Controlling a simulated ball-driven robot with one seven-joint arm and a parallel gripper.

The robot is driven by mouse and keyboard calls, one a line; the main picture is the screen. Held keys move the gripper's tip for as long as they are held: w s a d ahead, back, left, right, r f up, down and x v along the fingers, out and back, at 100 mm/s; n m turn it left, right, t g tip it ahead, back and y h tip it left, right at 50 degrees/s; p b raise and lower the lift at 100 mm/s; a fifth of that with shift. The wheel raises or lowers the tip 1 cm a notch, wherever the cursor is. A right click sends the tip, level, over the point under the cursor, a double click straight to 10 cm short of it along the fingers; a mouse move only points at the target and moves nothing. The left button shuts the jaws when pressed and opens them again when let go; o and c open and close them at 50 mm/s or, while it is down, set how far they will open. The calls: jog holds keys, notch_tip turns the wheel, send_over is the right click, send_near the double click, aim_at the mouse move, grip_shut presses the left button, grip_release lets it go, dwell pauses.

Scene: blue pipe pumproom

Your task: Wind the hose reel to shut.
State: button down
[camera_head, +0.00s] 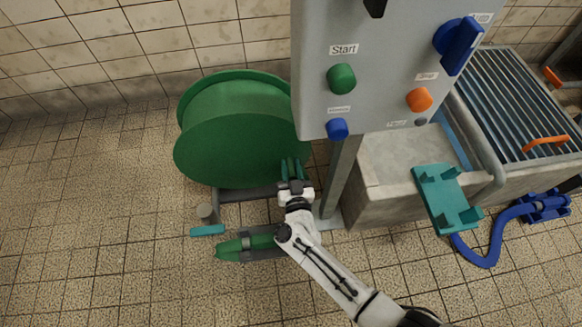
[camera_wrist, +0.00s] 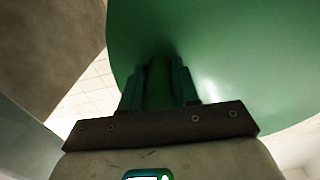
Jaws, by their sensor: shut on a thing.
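The green hose reel (camera_head: 235,130) stands on the floor near the tiled wall, left of the grey panel. It also fills much of the wrist view (camera_wrist: 225,50). My gripper (camera_head: 291,170) is at the reel's lower right front. In the wrist view my gripper's teal fingers (camera_wrist: 158,85) are closed on either side of a dark green upright handle (camera_wrist: 157,88) close to the reel's face. The handle is hidden behind the fingers in the head view. How far the reel is turned cannot be told.
A grey control panel (camera_head: 320,100) on a post (camera_head: 341,180) is close right of my gripper. A teal lever (camera_head: 207,230) and a green fitting (camera_head: 232,248) sit low in front. A stone basin (camera_head: 395,180) and blue hose (camera_head: 497,238) are at right. The left floor is clear.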

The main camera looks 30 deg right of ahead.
aim_at(240, 131)
jog(key=shift+r, duration=0.1)
